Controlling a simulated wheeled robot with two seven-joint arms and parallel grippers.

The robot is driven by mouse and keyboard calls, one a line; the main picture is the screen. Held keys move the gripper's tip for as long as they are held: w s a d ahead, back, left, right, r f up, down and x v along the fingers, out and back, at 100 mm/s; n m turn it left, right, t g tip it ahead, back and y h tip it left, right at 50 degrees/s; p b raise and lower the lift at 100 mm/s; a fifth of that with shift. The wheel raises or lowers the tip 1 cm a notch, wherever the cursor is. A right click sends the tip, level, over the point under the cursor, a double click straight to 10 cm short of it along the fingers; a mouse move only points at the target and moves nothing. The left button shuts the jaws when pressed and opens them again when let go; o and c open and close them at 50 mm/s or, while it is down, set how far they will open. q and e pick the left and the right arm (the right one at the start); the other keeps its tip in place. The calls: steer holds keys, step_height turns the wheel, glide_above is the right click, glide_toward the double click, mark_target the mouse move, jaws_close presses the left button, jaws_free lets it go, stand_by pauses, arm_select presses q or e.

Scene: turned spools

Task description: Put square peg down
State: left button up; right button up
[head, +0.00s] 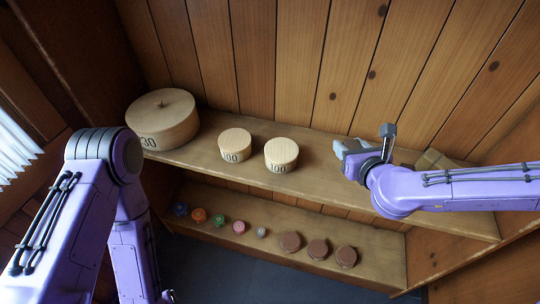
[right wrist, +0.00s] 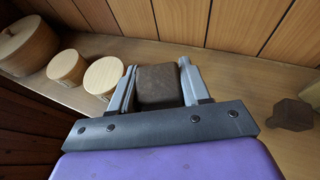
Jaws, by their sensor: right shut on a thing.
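The square peg (right wrist: 157,85) is a dark brown block with a flat, squarish face. It sits between the two grey fingers of my right gripper (right wrist: 157,82), which is shut on it. In the head view my right gripper (head: 352,152) is over the right part of the upper shelf (head: 320,172); the peg is hidden there. I cannot tell whether the peg touches the shelf. My left arm shows at the left of the head view, but its gripper is not visible.
A large round wooden box (head: 163,118) and two smaller ones (head: 235,146) (head: 281,153) stand left of my right gripper. A dark angular piece (right wrist: 293,113) lies to its right. The lower shelf holds small coloured pieces (head: 199,215) and brown round ones (head: 317,249). A plank wall stands behind.

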steer(key=s+a+r+n+g+y+b, duration=0.35)
steer(key=s+a+n+g+y, duration=0.2)
steer(key=n+y, duration=0.25)
steer(key=shift+t, duration=0.25)
steer(key=w+d+f+b, duration=0.1)
steer(key=w+f+b, duration=0.2)
steer(key=w, duration=0.1)
steer(key=w+d+f+b, duration=0.1)
steer(key=w+f+b, duration=0.2)
steer(key=w, duration=0.1)
steer(key=w+d+f+b, duration=0.1)
steer(key=w+f+b, duration=0.2)
steer(key=w+f, duration=0.1)
steer(key=shift+w, duration=0.25)
steer(key=f+b, duration=0.1)
steer(key=f, duration=0.1)
steer(key=f+b, duration=0.1)
steer(key=shift+w+a+f, duration=0.1)
steer(key=shift+w+f, duration=0.1)
steer(key=shift+f, duration=0.15)
